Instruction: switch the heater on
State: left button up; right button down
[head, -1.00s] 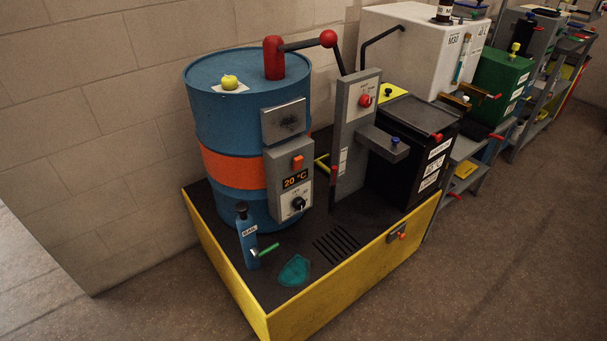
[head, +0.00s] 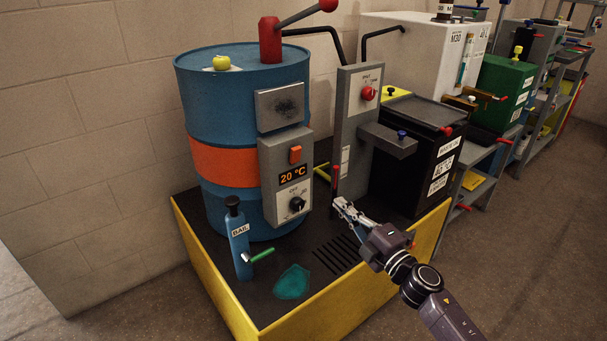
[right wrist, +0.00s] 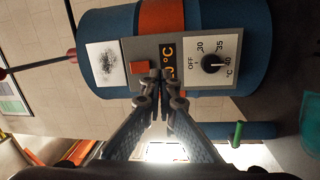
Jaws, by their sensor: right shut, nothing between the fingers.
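The heater control box (head: 285,180) is grey and fixed to the front of a blue drum (head: 235,115) with an orange band. It carries an orange rocker switch (head: 295,154), a display (head: 293,175) reading 20 °C, and a black dial (head: 297,204) on a white plate. In the right wrist view the switch (right wrist: 142,67) and dial (right wrist: 213,63) lie beyond the fingertips. My right gripper (head: 340,203) is shut and empty, to the right of the box and apart from it. In the right wrist view its fingertips (right wrist: 167,78) cover part of the display. My left gripper is not in view.
A grey post (head: 357,130) with a red knob stands right of the drum. A blue bottle (head: 238,238) with a green handle and a teal patch (head: 292,282) are on the yellow-sided platform (head: 220,292). A black box (head: 425,160) stands further right.

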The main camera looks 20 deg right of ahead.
pick_arm(q)
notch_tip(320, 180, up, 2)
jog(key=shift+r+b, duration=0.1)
jog(key=shift+b, duration=0.3)
pick_arm(e)
jog(key=r+n, duration=0.1)
jog(key=a+r+y, duration=0.1)
jog(key=r, duration=0.1)
jog(key=r+n+y, duration=0.1)
jog(key=r, duration=0.1)
jog(key=shift+s+a+n, duration=0.3)
jog(key=shift+a, duration=0.1)
jog(key=shift+w, duration=0.1)
send_near(297, 154)
jog(key=w, duration=0.2)
jog(key=x, duration=0.4)
jog(key=shift+s+a+r, duration=0.1)
jog(key=shift+s+a, duration=0.05)
jog(key=shift+a, duration=0.25)
jog(key=shift+w+a+r+b, duration=0.15)
jog(key=shift+w+b, duration=0.15)
jog(key=shift+w, duration=0.15)
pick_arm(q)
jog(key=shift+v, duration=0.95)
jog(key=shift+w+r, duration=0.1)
